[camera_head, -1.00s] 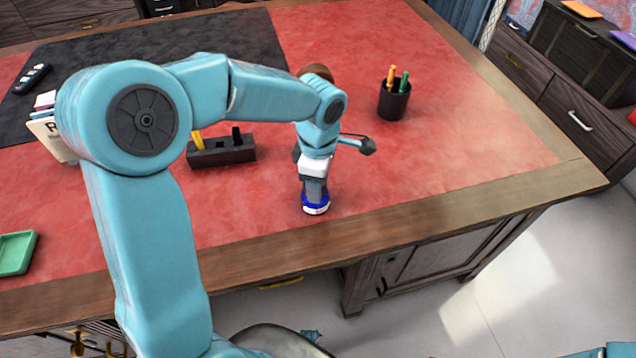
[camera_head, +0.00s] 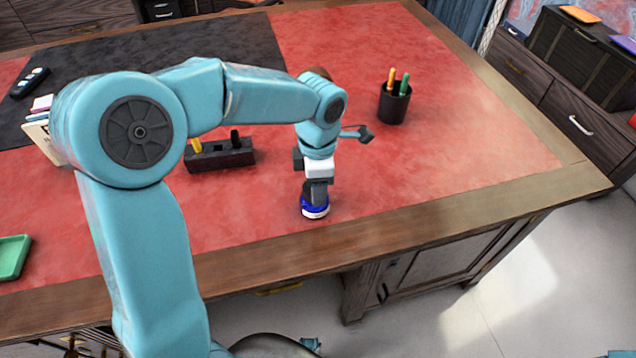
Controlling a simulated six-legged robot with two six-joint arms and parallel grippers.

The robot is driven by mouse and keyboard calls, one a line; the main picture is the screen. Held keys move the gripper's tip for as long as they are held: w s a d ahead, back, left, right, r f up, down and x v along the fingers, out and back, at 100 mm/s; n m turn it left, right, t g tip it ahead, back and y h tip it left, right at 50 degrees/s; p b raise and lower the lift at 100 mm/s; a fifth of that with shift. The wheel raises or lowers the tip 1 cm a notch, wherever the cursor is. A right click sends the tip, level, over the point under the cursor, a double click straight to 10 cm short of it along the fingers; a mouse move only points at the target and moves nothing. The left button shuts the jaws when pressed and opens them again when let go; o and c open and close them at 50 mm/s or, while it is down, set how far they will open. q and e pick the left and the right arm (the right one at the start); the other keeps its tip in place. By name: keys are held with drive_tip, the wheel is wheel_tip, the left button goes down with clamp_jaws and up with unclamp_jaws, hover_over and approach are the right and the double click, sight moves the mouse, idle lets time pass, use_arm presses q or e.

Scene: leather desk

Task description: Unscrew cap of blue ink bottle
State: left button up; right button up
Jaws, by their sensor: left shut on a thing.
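The blue ink bottle (camera_head: 315,209) stands on the red leather desk top (camera_head: 440,135), near the front wooden edge. Its blue body and a pale band near its base show. My left gripper (camera_head: 316,192) points straight down over it and is shut on its top. The cap is hidden between the fingers, so I cannot tell how far it is turned.
A black pen cup (camera_head: 394,103) with pens stands behind to the right. A black holder block (camera_head: 220,154) is left of the bottle. A green tray (camera_head: 12,257) lies at the far left. The desk's right side is clear.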

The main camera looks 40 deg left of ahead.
use_arm(q)
drive_tip(key=shift+f, duration=0.1)
drive_tip(key=shift+f+n+b, duration=0.1)
drive_tip(key=shift+n+b, duration=0.45)
drive_tip(key=shift+n, duration=0.65)
drive_tip(key=shift+a+n, duration=0.1)
drive_tip(key=shift+n, duration=0.7)
drive_tip(key=o, duration=1.1)
drive_tip(key=shift+w, duration=0.1)
drive_tip(key=shift+r, duration=0.3)
wheel_tip(320, 180, up, 16)
drive_tip(key=p, duration=0.3)
